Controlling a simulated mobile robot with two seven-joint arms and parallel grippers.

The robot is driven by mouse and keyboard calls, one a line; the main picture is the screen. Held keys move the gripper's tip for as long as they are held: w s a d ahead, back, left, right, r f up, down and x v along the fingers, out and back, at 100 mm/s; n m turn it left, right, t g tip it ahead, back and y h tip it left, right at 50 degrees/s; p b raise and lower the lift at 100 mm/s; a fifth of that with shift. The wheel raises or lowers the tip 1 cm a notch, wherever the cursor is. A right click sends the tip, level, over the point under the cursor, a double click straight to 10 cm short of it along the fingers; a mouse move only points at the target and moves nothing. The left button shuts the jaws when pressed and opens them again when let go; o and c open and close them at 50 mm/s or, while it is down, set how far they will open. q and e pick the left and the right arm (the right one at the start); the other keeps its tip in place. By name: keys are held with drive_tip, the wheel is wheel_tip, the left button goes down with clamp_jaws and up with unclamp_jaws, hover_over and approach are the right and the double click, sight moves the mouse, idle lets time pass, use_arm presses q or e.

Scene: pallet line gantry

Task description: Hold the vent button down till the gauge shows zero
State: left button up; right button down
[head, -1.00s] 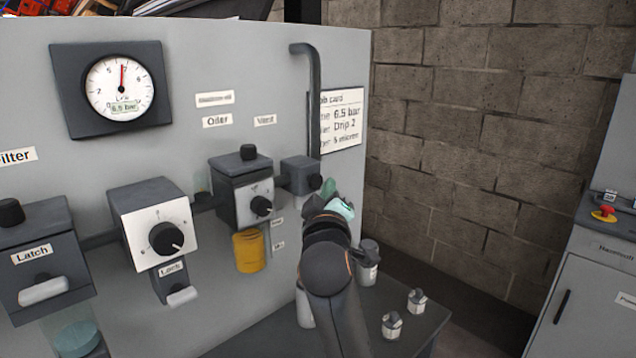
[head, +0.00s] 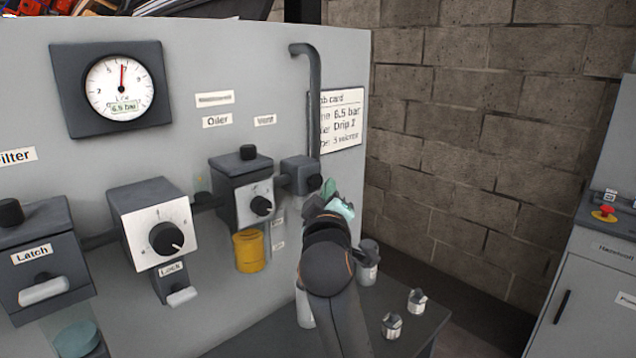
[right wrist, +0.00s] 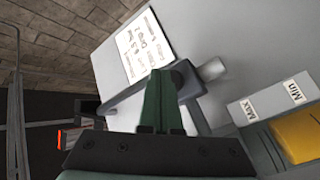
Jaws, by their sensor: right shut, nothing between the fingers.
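The gauge (head: 119,88) is at the upper left of the panel; its needle stands near the top and its display seems to read 6.5 bar. The small grey vent block (head: 298,176) sits under the Vent label (head: 264,120), with a dark round button (head: 315,182) on its front. My right gripper (head: 329,190) is shut and empty, its green fingertips right beside the button. I cannot tell whether they touch it. In the right wrist view the closed green fingers (right wrist: 160,102) partly hide the dark vent parts behind them. My left gripper is not in view.
The oiler (head: 240,195) with its yellow bowl (head: 249,252) is left of the vent. A regulator knob (head: 166,239) and a latch handle (head: 44,291) are further left. A pipe (head: 314,110) rises above the vent. Small canisters (head: 392,326) stand on the shelf below.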

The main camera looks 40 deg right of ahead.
drive_tip(key=shift+w, duration=0.15)
idle(0.3)
drive_tip(key=shift+w, duration=0.3)
drive_tip(key=shift+w+a+p, duration=0.1)
drive_tip(key=shift+w+p, duration=0.2)
drive_tip(key=shift+w, duration=0.3)
idle(2.9)
idle(1.6)
drive_tip(key=shift+s+p, duration=0.35)
drive_tip(key=shift+s, duration=0.65)
drive_tip(key=shift+s, duration=0.1)
drive_tip(key=shift+s+d+p, duration=0.2)
drive_tip(key=shift+s+p, duration=0.2)
drive_tip(key=shift+s, duration=0.8)
drive_tip(key=shift+s+d+p, duration=0.15)
drive_tip(key=shift+s+p, duration=0.2)
drive_tip(key=shift+s, duration=0.85)
